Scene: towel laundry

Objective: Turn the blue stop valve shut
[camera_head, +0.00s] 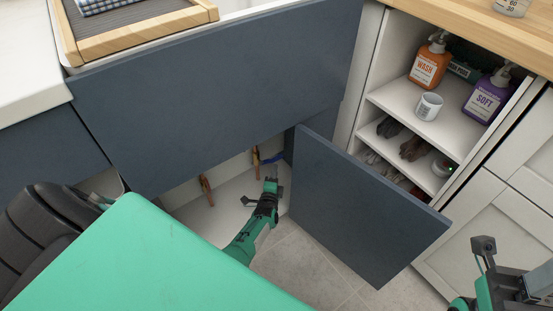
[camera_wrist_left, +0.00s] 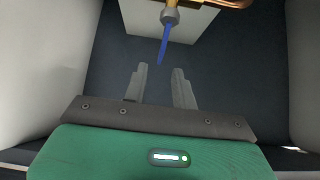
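The blue stop valve (camera_head: 273,158) is inside the cabinet under the sink, on a copper pipe (camera_head: 255,163). In the left wrist view its blue lever (camera_wrist_left: 164,46) hangs down, slightly tilted, from a grey valve body. My left gripper (camera_head: 271,182) reaches into the cabinet, just below and in front of the lever in the head view. In the left wrist view the gripper's two fingers (camera_wrist_left: 160,82) are apart with nothing between them. The lever is beyond their tips, roughly in line with the gap. My right gripper (camera_head: 540,282) is at the lower right edge, cut off by the frame.
The dark cabinet door (camera_head: 360,205) stands open right of my left gripper. A dark panel (camera_head: 220,95) hangs above the opening. A second copper pipe (camera_head: 206,190) stands to the left. Open shelves (camera_head: 425,125) with bottles and a cup are at right.

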